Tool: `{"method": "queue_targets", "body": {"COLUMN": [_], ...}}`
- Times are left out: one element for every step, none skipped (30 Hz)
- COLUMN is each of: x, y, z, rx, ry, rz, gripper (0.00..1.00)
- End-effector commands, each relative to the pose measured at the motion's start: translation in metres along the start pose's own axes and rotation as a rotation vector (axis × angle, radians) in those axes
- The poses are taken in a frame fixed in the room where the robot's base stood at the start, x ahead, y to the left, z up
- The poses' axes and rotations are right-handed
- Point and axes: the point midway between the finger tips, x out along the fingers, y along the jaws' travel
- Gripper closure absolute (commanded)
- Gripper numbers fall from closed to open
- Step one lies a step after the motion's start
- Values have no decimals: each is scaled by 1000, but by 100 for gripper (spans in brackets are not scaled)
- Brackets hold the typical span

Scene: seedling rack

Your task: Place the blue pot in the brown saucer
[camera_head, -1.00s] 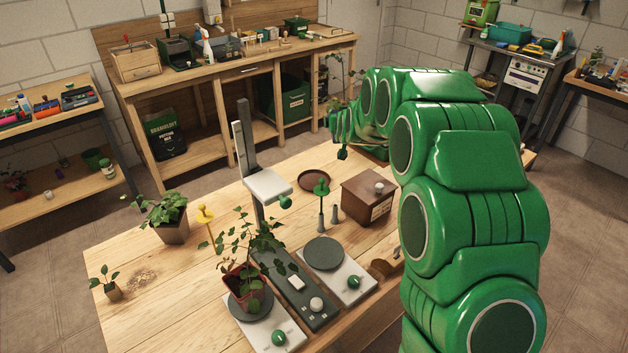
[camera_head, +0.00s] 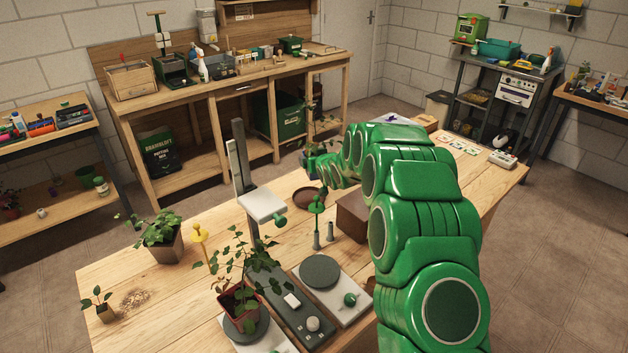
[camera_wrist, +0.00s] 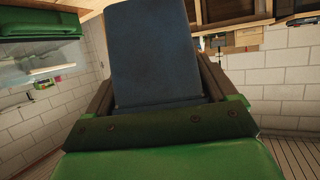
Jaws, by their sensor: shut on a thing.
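The blue pot (camera_wrist: 155,55) fills the middle of the wrist view, gripped between the two jaws of my gripper (camera_wrist: 160,100). In the head view my gripper (camera_head: 318,168) is at the far side of the table, just above and behind the brown saucer as seen there. A leafy plant shows above it; the pot itself is hard to make out there. The round brown saucer (camera_head: 302,198) lies on the table, partly covered by a green-topped stake in front. I see nothing lying in its visible part. I cannot tell the pot's height above the table.
A brown box (camera_head: 352,215) stands right of the saucer, partly behind my arm. A post with a white platform (camera_head: 262,205) stands left of it. Scales (camera_head: 321,272) and a red potted plant (camera_head: 242,298) are nearer.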

Motion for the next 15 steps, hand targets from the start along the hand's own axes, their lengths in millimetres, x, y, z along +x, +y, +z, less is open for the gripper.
{"method": "queue_targets", "body": {"x": [4, 6, 8, 9, 10, 11, 12, 12, 13, 14, 15, 17, 18, 20, 22], "y": [0, 0, 0, 0, 0, 0, 0, 0, 0, 0, 0, 0, 0, 0, 0], "z": [9, 14, 19, 22, 24, 27, 28, 30, 32, 34, 37, 42, 45, 48, 53], "rx": [1, 1, 1, 1, 1, 1, 1, 1, 1, 0, 0, 0, 0, 1, 1], "ry": [-1, 0, 0, 0, 0, 0, 0, 0, -1, -1, -2, -2, -3, -2, -2], "rz": [0, 0, 0, 0, 0, 0, 0, 0, 0, 0, 0, 0, 0, 0, 1], "gripper": [53, 53, 53, 53, 53, 53, 53, 53, 53, 53, 53, 53, 53, 53, 53]}}
